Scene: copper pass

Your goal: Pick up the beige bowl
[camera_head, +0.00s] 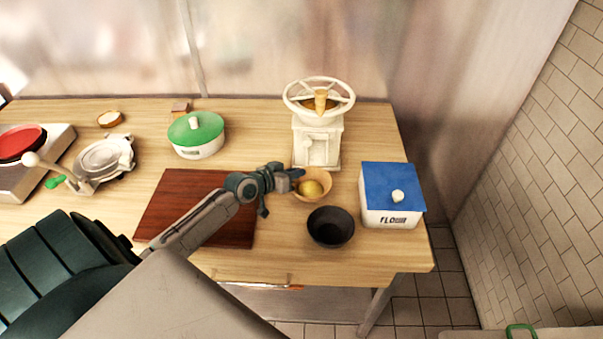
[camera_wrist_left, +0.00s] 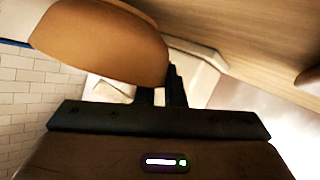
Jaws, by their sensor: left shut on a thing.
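In the left wrist view the bowl (camera_wrist_left: 100,40) is large at the upper left, at the fingertips. My left gripper (camera_head: 295,180) reaches in from the left and is shut on the bowl's left rim; its fingers show in the left wrist view (camera_wrist_left: 165,92). I cannot tell whether the bowl touches the table. My right gripper is not in view.
A black bowl (camera_head: 331,227) stands close in front of the beige bowl. A blue-lidded flour box (camera_head: 391,209) is to the right and the white grinder (camera_head: 318,145) behind. A dark red board (camera_head: 170,203) lies under my left arm. A green-lidded pot (camera_head: 197,146) stands behind it.

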